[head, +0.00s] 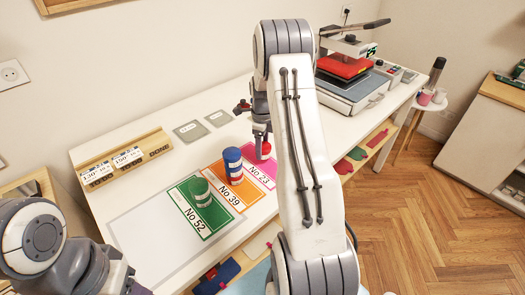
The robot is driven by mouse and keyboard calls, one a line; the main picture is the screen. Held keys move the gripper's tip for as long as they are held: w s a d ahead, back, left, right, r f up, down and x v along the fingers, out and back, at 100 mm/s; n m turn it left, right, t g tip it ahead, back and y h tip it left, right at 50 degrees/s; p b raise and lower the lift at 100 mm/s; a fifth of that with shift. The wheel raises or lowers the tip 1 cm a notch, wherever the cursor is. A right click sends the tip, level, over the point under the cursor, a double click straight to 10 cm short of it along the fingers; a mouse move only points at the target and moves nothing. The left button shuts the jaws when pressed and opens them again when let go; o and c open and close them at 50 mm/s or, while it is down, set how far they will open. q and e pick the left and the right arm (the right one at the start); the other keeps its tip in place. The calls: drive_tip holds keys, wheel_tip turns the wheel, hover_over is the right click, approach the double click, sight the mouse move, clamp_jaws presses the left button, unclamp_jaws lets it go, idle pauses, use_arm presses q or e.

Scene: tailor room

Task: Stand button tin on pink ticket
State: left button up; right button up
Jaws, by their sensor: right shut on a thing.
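My right gripper (262,138) reaches down over the pink ticket (265,174), marked No 23, and is shut on a red tin (265,150). The tin is upright at the ticket's far part; my arm hides some of both. I cannot tell whether its base touches the ticket. A blue tin (233,165) stands on the orange ticket (245,194), marked No 39. A green tin with a pale band (200,191) stands on the green ticket (207,226), marked No 52. My left arm shows at the lower left, its fingers out of view.
A wooden rack (155,137) with number cards stands at the table's back left. Two grey plates (190,131) lie behind the tickets. A heat press (345,82) with a red pad stands at right. A pale outlined area (150,225) left of the tickets is empty.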

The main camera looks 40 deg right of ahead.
wheel_tip(320, 180, down, 2)
drive_tip(key=shift+f+p, duration=0.15)
drive_tip(key=shift+p, duration=0.2)
drive_tip(key=shift+f, duration=0.25)
drive_tip(key=shift+f, duration=0.2)
drive_tip(key=o, duration=1.5)
drive_tip(key=shift+c, duration=0.2)
drive_tip(key=shift+r, duration=0.15)
